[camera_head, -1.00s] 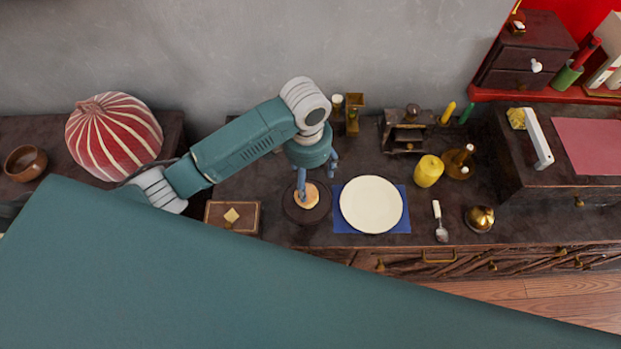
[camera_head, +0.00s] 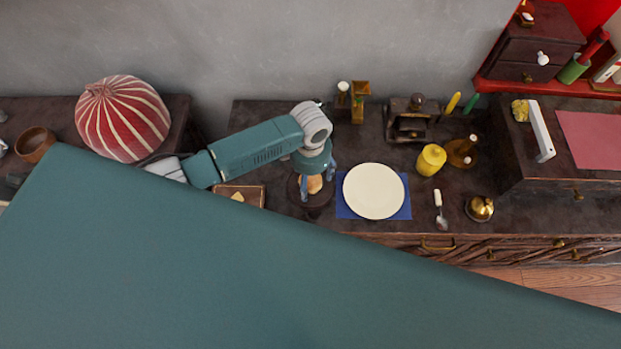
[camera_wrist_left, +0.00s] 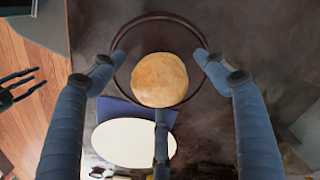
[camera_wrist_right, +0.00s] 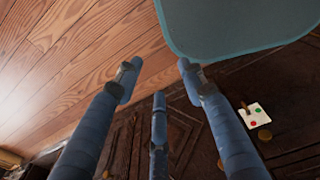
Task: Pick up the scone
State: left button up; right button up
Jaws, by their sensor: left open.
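The scone (camera_head: 314,184) is a round golden-brown bun on a dark round plate (camera_head: 318,204). In the left wrist view the scone (camera_wrist_left: 160,80) shows centred on the dark plate (camera_wrist_left: 122,38). My left gripper (camera_head: 318,192) is over the scone, pointing down. In the left wrist view its open fingers (camera_wrist_left: 160,74) spread around the scone, with gaps on both sides and a third finger at the lower edge. I cannot tell whether that finger touches. My right gripper (camera_wrist_right: 160,72) is open and empty, away from the counter top, above the floor and drawer fronts.
A cream plate (camera_head: 373,191) on a blue napkin (camera_head: 345,212) stands just right of the scone. A wooden board (camera_head: 255,190) is at left. A spoon (camera_head: 438,200), brass bell (camera_head: 480,209) and yellow candle (camera_head: 430,160) stand farther right. A striped red dome (camera_head: 122,118) is far left.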

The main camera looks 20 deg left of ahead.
pick_arm(q)
jog(key=c, duration=1.3)
jog(key=shift+o, duration=0.2)
